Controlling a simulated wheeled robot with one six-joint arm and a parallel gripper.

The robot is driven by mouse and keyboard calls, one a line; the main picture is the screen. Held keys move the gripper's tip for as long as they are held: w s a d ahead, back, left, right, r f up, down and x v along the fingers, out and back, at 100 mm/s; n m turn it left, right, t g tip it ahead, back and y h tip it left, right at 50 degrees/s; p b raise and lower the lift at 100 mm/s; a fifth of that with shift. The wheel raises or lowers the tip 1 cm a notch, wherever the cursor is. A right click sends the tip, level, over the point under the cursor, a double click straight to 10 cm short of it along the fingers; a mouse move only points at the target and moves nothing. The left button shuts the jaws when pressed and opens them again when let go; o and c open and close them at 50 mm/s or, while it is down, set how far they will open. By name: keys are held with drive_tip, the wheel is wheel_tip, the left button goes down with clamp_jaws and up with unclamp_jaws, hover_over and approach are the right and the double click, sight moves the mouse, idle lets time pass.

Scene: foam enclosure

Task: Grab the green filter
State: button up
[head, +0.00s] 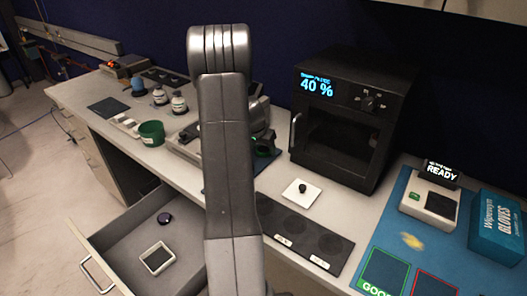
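My arm rises through the middle of the head view and hides part of the bench. A grey part just right of the arm may be my wrist or gripper, but the fingers cannot be made out. A small green object (264,151) shows low beside that part, partly hidden; I cannot tell whether it is the green filter or whether it is held. A dark green round cup (151,133) stands on the bench left of the arm, clear of it.
A black oven (350,118) reading 40 % stands behind right. A white square with a black knob (301,192) lies before it. A glove box (497,227) and READY device (430,199) sit at right. An open drawer (121,248) juts out at lower left.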

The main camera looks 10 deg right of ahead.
drive_tip(key=c, duration=0.7)
